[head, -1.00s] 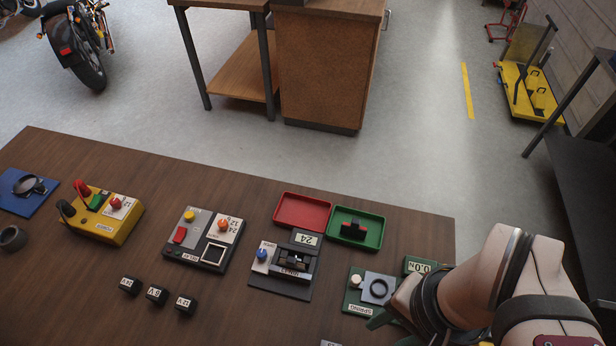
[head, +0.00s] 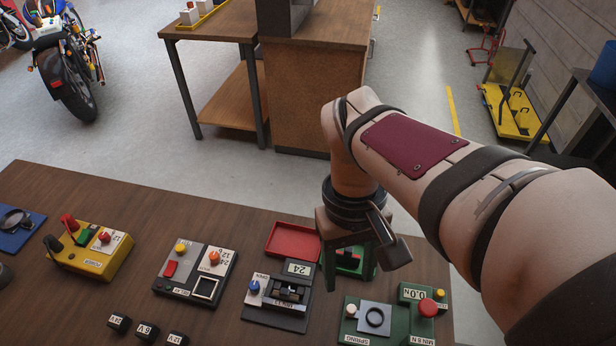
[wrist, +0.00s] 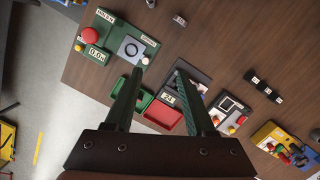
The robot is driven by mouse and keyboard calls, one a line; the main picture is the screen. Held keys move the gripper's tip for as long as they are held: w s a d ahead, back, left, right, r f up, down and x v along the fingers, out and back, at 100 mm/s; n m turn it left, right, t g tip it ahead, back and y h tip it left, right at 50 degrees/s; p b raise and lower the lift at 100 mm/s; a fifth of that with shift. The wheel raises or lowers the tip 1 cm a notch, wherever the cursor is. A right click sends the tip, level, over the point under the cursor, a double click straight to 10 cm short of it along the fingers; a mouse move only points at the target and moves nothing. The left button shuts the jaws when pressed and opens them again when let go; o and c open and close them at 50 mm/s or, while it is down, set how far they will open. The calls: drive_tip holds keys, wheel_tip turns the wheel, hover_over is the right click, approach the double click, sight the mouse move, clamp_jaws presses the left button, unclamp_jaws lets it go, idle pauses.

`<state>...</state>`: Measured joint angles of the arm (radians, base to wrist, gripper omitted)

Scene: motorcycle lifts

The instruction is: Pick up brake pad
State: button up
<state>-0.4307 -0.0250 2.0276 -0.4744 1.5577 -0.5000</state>
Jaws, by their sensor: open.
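A small black and red piece (head: 349,261), which looks like the brake pad, lies in the green tray (head: 357,277) at the far edge of the brown table. In the head view it shows only partly, between my fingers. My gripper (head: 349,284) points down over the green tray, open, with one finger on each side of the piece. I cannot tell the exact height of the fingertips. In the wrist view my gripper (wrist: 159,72) shows open with nothing between its fingers. The green tray (wrist: 146,99) is partly behind the left finger there, and I cannot make out the piece.
A red tray (head: 292,241) sits left of the green one. A black clamp-like device (head: 280,296) marked 24 and a green spring tester (head: 385,318) stand nearer. Further left are a relay box (head: 195,272), a yellow box (head: 92,250) and several small black blocks (head: 147,330).

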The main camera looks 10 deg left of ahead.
drive_tip(key=w+a+f+n+h, duration=0.2)
drive_tip(key=w+a+n, duration=0.1)
drive_tip(key=a+n, duration=0.3)
drive_tip(key=n+t+h, duration=0.2)
drive_tip(key=n, duration=0.5)
approach(283, 291)
drive_tip(key=shift+y, duration=0.3)
drive_tip(key=x, duration=0.9)
drive_tip(key=shift+d, duration=0.35)
clamp_jaws()
